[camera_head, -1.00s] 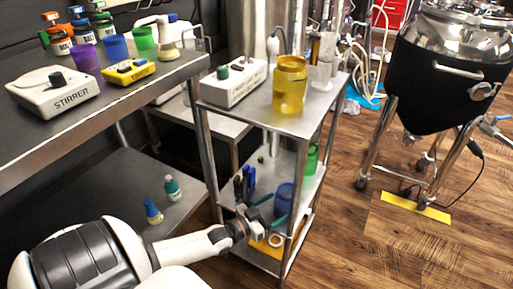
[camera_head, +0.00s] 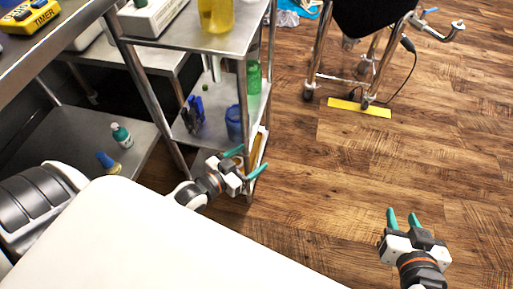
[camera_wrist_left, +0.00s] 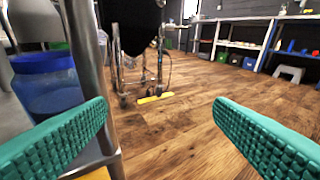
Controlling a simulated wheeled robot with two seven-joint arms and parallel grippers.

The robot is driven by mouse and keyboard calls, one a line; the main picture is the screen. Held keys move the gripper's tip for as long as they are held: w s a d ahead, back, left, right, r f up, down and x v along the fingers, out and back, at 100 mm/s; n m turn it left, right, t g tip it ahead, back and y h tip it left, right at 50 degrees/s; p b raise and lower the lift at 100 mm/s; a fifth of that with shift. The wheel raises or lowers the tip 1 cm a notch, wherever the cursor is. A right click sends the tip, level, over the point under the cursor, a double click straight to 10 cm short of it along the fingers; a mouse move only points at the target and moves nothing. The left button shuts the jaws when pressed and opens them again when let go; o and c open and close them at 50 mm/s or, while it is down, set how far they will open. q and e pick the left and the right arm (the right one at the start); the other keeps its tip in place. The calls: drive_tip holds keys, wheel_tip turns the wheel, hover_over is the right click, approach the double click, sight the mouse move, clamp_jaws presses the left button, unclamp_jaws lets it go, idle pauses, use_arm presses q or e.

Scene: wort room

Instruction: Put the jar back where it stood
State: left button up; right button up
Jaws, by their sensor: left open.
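A blue jar (camera_head: 233,122) stands upright on the lower shelf of the metal cart, near its front right post. It also shows at the left of the left wrist view (camera_wrist_left: 48,88), partly behind the post and a finger. A green jar (camera_head: 253,78) stands behind it on the same shelf. A yellow jar (camera_head: 215,14), cut off by the picture edge, stands on the cart's top. My left gripper (camera_head: 252,160) is open and empty, just outside the cart, in front of the blue jar and apart from it. My right gripper (camera_head: 402,213) is open and empty over the floor.
The cart's post (camera_wrist_left: 94,70) stands close to my left gripper. Dark blue items (camera_head: 194,115) stand on the shelf left of the blue jar. The wooden floor on the right is clear.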

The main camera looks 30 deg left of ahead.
use_arm(q)
drive_tip(key=s+d+r+g+y, duration=0.1)
drive_tip(key=d+r, duration=0.1)
drive_tip(key=r, duration=0.3)
drive_tip(key=s+d+r+g+y, duration=0.1)
drive_tip(key=s+d+r, duration=0.1)
drive_tip(key=r, duration=0.3)
drive_tip(key=shift+s+d+r+n+g, duration=0.3)
drive_tip(key=shift+d+n+g, duration=0.1)
drive_tip(key=shift+d, duration=0.4)
drive_tip(key=shift+f, duration=0.1)
